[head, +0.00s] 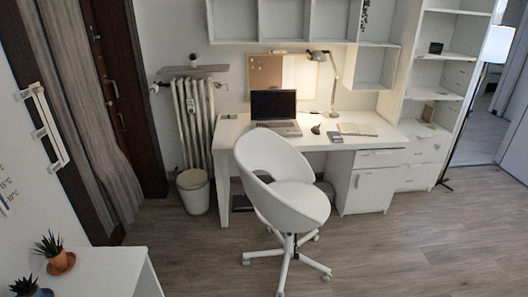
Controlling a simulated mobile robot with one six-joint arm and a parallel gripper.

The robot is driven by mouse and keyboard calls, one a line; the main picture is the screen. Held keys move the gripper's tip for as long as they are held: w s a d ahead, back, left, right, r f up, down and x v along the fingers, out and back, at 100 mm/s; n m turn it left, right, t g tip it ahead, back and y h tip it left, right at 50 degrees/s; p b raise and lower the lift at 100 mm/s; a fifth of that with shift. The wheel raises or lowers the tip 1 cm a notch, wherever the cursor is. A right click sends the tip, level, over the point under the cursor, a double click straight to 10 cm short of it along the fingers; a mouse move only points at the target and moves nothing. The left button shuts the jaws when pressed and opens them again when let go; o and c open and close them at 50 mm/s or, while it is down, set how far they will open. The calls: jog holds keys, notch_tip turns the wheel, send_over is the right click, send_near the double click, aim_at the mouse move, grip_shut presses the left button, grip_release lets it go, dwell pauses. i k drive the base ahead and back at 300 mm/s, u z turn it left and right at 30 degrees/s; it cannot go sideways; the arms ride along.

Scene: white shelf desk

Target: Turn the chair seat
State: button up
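A white swivel chair stands in the middle of the head view, in front of the desk. Its rounded backrest (262,160) is on the left side and has an oval opening low down. Its seat (298,203) opens toward the right. The star-shaped base (287,262) with casters rests on the wooden floor. My gripper is not in view.
The white desk (228,133) behind the chair holds a laptop (274,107), a lamp (334,85) and a notebook (358,129). A bin (194,193) stands left of it by the radiator (193,115). A white cabinet (105,272) is at front left. Floor (420,245) is clear at right.

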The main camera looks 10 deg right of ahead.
aim_at(285, 181)
jog(key=u, duration=0.1)
jog(key=i, duration=0.95)
jog(key=z, duration=1)
jog(key=k, duration=0.15)
jog(key=u, duration=3)
